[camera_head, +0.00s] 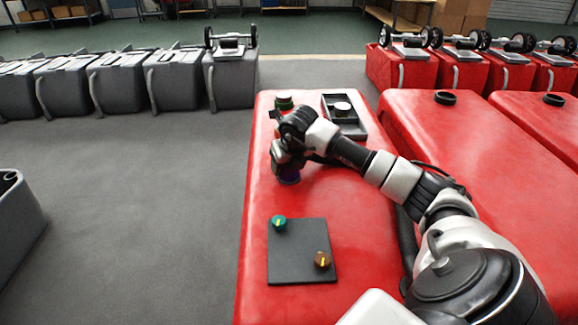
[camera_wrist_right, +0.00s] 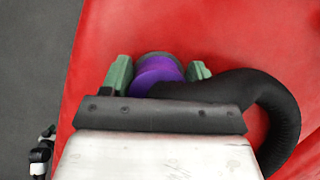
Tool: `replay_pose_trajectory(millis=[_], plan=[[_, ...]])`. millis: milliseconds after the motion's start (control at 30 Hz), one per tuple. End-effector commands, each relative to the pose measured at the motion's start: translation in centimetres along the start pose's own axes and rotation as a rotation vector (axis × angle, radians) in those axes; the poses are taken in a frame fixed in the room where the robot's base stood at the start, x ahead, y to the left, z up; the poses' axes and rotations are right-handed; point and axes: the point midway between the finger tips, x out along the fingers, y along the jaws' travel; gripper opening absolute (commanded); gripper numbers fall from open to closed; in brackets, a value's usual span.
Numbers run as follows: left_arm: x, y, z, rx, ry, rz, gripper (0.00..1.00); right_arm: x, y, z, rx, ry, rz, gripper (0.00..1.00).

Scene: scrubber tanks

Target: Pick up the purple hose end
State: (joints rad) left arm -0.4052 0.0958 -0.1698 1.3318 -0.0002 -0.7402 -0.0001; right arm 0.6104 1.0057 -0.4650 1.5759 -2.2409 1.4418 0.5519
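The purple hose end (camera_wrist_right: 158,72) lies between the two green-padded fingers of my right gripper (camera_wrist_right: 160,74) in the right wrist view. The fingers stand on either side of it with narrow gaps, so the gripper looks open around it. A thick black hose (camera_wrist_right: 270,105) curves in from the right towards the purple end; where they join is partly hidden by the gripper body. In the head view, the purple end (camera_head: 289,176) shows just below my right gripper (camera_head: 287,170), low over the red tank top (camera_head: 335,205). My left gripper is not in view.
A dark plate (camera_head: 300,262) with a teal knob (camera_head: 279,223) and a brown knob (camera_head: 322,260) lies nearer on the tank. More red tanks (camera_head: 470,140) stand to the right.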

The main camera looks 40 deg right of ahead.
Motion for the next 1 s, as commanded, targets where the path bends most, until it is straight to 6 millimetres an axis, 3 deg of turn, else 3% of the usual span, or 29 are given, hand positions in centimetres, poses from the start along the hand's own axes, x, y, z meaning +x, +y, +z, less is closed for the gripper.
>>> replay_pose_trajectory(millis=[33, 233, 633, 867, 1000], plan=[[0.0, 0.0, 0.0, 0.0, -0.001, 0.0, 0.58, 0.0, 0.0, 0.0, 0.0, 0.0, 0.0, 0.53], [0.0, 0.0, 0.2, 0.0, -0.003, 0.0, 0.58, -0.1, 0.0, 0.0, 0.0, -0.001, 0.0, 0.25], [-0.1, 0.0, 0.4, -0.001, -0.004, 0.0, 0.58, -1.0, 0.0, 0.5, 0.0, -0.004, -0.001, 0.25], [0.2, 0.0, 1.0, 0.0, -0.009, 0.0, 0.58, -4.3, -0.1, 1.9, 0.001, -0.008, 0.0, 0.25], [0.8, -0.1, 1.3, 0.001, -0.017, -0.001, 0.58, -6.5, -1.6, -0.2, -0.002, -0.003, -0.008, 0.25]])
